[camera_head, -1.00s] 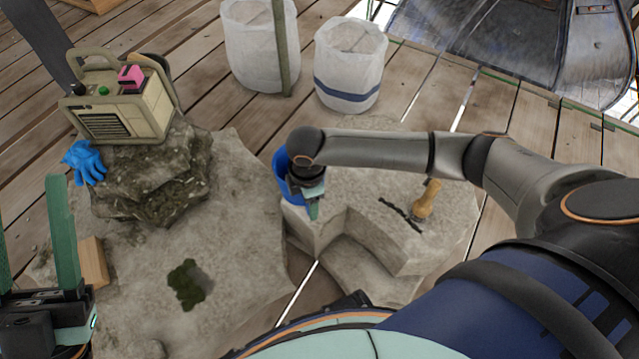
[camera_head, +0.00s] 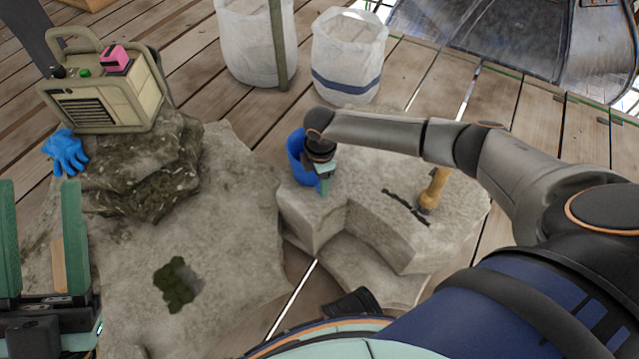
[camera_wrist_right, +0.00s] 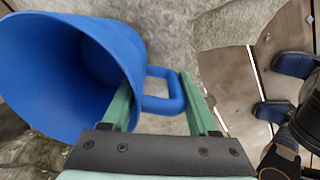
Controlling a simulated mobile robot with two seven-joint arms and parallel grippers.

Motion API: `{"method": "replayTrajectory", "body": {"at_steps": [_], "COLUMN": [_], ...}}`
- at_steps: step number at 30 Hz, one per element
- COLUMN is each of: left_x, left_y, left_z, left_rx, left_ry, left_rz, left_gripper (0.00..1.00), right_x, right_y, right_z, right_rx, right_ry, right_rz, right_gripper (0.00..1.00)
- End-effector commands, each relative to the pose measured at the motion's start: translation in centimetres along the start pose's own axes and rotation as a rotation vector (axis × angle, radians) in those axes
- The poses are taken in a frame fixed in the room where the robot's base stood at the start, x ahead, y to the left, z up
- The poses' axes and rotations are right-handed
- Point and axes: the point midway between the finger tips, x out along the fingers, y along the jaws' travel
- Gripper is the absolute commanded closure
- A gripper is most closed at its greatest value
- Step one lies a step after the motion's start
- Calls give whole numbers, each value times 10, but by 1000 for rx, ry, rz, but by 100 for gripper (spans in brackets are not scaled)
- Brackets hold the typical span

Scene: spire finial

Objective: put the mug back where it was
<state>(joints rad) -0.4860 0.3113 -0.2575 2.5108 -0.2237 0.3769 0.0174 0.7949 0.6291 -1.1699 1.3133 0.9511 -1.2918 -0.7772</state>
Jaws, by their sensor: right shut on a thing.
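The blue mug (camera_head: 296,158) is at the back left of the right-hand stone block, partly hidden by my right arm. In the right wrist view the mug (camera_wrist_right: 45,70) is tilted in the picture, its wide mouth toward the camera. My right gripper (camera_head: 324,186) is shut on the mug by its handle (camera_wrist_right: 168,92), which lies between the green fingers in the right wrist view. I cannot tell whether the mug's base touches the stone. My left gripper (camera_head: 38,185) is at the lower left, its fingers wide apart and nothing held.
The left slab (camera_head: 230,235) has a moss patch (camera_head: 176,284). A beige machine (camera_head: 105,98) and blue glove (camera_head: 65,152) are back left. White sacks (camera_head: 348,55) stand behind.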

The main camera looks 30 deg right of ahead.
Motion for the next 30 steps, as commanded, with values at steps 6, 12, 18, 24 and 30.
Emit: {"method": "replayTrajectory", "body": {"at_steps": [6,12,18,24,30], "left_x": [0,-1,-1,-1,0], "left_y": [1,1,1,1,0], "left_z": [2,2,1,1,0], "left_rx": [-7,-7,-7,-5,-3], "left_ry": [-4,-2,-1,-1,-1], "left_rz": [-8,-9,-8,-6,-2], "left_gripper": [50,50,50,50,50], "right_x": [3,6,6,6,1], "right_y": [0,0,0,0,0], "right_z": [-1,-1,0,0,0], "right_rx": [-1,0,-1,-1,-1], "right_ry": [1,1,0,0,0], "right_rz": [3,2,1,1,2], "right_gripper": [100,100,19,10,10]}}
